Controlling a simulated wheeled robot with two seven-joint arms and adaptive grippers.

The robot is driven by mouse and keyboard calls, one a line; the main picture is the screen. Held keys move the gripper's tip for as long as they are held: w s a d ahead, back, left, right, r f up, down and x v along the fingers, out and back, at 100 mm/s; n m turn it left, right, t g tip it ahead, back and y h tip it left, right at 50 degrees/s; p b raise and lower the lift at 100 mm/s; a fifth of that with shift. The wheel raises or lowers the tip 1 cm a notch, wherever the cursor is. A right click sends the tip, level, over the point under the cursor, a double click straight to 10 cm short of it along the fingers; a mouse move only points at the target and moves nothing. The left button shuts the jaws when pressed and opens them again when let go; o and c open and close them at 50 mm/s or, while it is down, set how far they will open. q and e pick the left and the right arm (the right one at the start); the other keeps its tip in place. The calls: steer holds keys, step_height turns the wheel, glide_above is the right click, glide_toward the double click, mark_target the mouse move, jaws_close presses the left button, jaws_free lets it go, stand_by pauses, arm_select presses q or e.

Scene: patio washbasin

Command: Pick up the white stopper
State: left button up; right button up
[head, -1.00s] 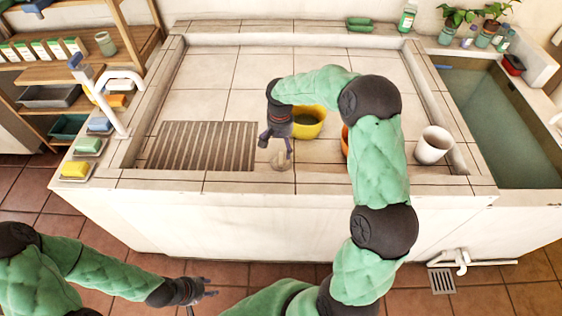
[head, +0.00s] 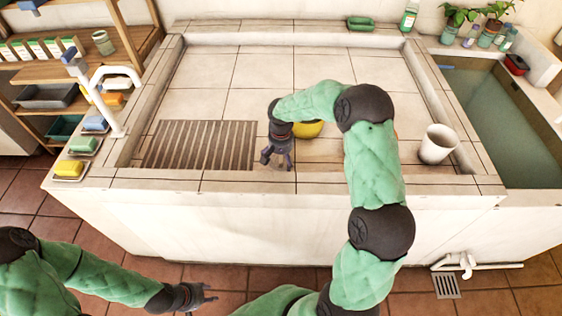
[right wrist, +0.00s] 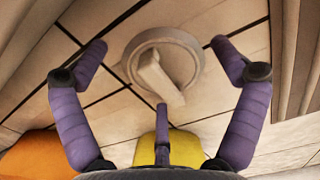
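The pale stopper is a round disc with a raised bar handle, and it shows clearly in the right wrist view (right wrist: 185,52). It lies on the tiled basin floor. My right gripper (head: 277,164) is open above the stopper, and its fingers spread around the disc in the right wrist view (right wrist: 160,46) without visibly touching it. In the head view this gripper largely hides the stopper. My left gripper (head: 200,301) is open and empty, low in front of the basin's outer wall.
A yellow bowl (head: 309,130) stands just behind my right gripper, partly hidden by the arm. An orange object (right wrist: 38,155) is near it. A white cup (head: 437,145) stands at the right. A slatted rack (head: 200,145) lies at the left, by the tap (head: 115,100).

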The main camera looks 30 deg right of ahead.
steer(key=c, duration=0.9)
steer(key=shift+c, duration=0.2)
